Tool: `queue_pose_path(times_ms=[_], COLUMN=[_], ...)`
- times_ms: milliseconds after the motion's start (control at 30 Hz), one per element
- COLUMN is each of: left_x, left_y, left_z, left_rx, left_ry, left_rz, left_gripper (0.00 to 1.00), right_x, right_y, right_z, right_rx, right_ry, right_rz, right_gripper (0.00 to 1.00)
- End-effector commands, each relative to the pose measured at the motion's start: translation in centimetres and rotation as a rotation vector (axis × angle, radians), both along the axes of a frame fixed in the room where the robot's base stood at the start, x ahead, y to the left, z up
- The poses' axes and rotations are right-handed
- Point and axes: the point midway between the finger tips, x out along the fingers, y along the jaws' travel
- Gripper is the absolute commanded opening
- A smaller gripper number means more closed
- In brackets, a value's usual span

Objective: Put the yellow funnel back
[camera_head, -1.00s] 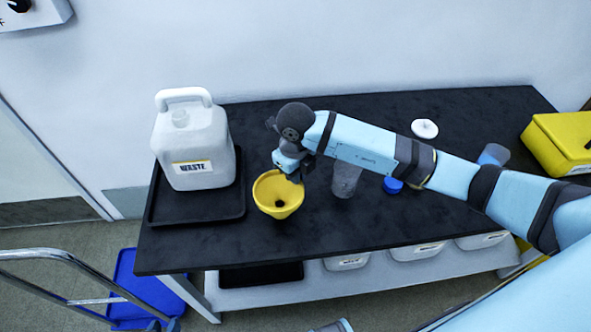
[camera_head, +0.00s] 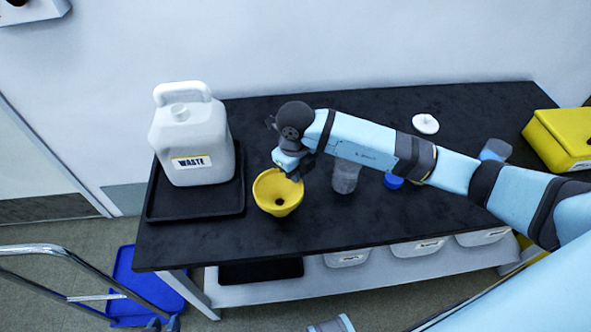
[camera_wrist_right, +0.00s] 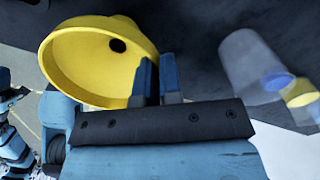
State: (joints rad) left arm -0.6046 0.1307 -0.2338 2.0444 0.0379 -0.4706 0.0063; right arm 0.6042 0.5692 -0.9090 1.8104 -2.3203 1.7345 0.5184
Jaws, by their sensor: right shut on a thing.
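The yellow funnel (camera_head: 277,193) is near the front left of the black table in the head view, its wide mouth facing up. My right gripper (camera_head: 293,170) is shut on its rim, and the funnel fills the upper left of the right wrist view (camera_wrist_right: 75,62). The right fingers (camera_wrist_right: 156,80) grip the rim's edge there. The funnel's spout is hidden, so I cannot tell its exact height over the table. My left gripper (camera_head: 163,324) barely shows at the bottom edge, its two tips apart and empty.
A white WASTE jug (camera_head: 192,140) stands on a black tray (camera_head: 195,208) left of the funnel. A grey translucent vessel (camera_head: 346,178), a blue cap (camera_head: 393,181) and a white lid (camera_head: 425,123) are to the right. A yellow box (camera_head: 560,140) sits at the right end.

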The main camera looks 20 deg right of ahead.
Motion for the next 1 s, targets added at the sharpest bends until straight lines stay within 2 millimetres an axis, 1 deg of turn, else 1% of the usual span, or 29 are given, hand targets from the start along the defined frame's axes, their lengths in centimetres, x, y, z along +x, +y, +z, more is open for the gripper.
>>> queue_pose_path(times_ms=[100,567,733,967,1000], left_x=[0.00,0.10,0.09,0.03,0.02], left_y=[-0.02,-0.50,-0.48,-0.24,-0.18], left_z=[-0.39,-0.45,-0.83,-0.86,-0.88], left_rx=[-0.001,-0.016,-0.015,-0.008,-0.006], left_ry=[0.000,0.001,0.001,0.002,0.001], left_rz=[0.001,0.011,0.011,0.006,0.005], left_gripper=[0.35,0.35,0.35,0.35,0.35], right_x=[0.01,0.00,0.00,0.00,0.00], right_y=[0.00,-0.01,-0.02,-0.03,-0.03], right_z=[-0.46,-0.73,-1.21,-1.19,-1.19], right_rx=[0.000,0.000,0.000,0.000,0.000], right_ry=[-0.001,0.000,0.000,0.000,0.000], right_rz=[0.000,0.000,0.000,0.000,0.000], right_gripper=[0.00,0.00,0.00,0.00,0.10])
